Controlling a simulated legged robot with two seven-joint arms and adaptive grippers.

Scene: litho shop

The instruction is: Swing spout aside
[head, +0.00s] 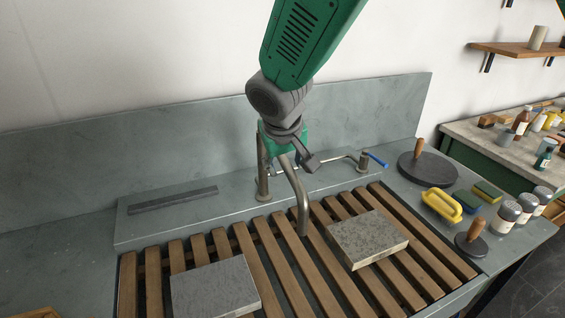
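The spout (300,205) is a bent grey metal pipe. It rises from a round base at the back ledge of the sink, and its outlet end hangs down over the wooden slats between two stone slabs. My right gripper (297,164) reaches down from above and is at the upper bend of the spout, covering part of it. One dark finger shows on the right side of the pipe. The other finger is hidden or unclear, so I cannot tell whether it grips the pipe. My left gripper is not in view.
Grey stone slabs (214,288) and (367,239) lie on the slatted rack (430,235). A blue-handled tap (378,160) stands right of the spout.

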